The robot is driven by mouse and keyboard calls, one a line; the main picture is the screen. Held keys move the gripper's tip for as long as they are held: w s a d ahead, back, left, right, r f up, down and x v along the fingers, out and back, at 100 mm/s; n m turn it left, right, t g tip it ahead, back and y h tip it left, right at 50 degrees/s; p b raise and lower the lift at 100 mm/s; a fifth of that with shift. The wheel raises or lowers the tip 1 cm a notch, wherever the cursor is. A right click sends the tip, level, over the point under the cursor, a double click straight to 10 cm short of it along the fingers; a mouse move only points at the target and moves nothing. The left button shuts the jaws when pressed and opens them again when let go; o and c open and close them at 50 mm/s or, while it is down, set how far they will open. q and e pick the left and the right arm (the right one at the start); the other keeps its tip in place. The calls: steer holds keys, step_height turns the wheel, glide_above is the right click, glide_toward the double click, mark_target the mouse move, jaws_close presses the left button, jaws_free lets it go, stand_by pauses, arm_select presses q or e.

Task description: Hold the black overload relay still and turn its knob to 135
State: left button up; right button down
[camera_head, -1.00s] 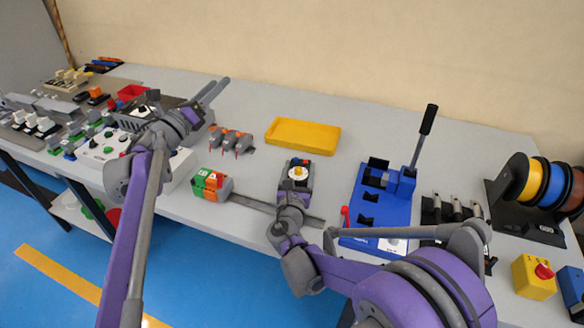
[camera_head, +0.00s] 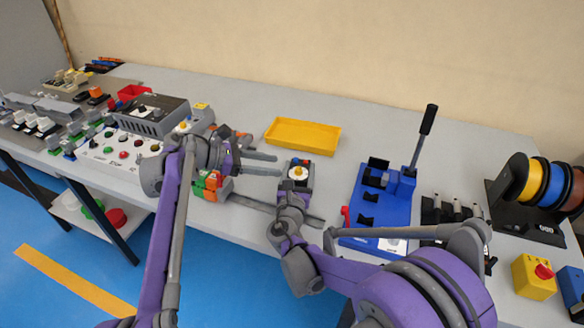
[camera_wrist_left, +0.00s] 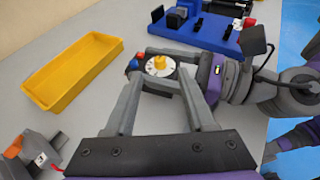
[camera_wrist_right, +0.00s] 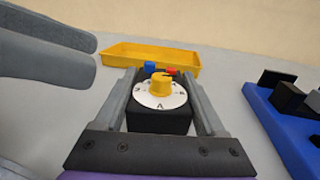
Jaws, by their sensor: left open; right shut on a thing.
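The black overload relay (camera_head: 300,183) stands on the table near the middle of the head view. It has a white dial with a yellow knob (camera_wrist_right: 161,84) on top, and a blue and a red button behind the dial. My right gripper (camera_head: 296,192) is shut on the relay body, one finger on each side, as the right wrist view shows. My left gripper (camera_head: 278,165) is open, fingers pointing right, just left of the relay. In the left wrist view the relay's dial (camera_wrist_left: 159,66) lies beyond and between the open fingertips. The dial's numbers are too small to read.
A yellow tray (camera_head: 302,136) lies behind the relay. A blue bender (camera_head: 375,205) with a black lever stands to the right. A green and orange terminal block (camera_head: 208,184) is under my left wrist.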

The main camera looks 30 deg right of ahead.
mark_target(298, 169)
arm_select(q)
steer(key=x, duration=0.6)
steer(key=shift+s+d+f, duration=0.1)
steer(key=shift+d+f, duration=0.05)
steer(key=shift+d, duration=0.2)
jaws_close()
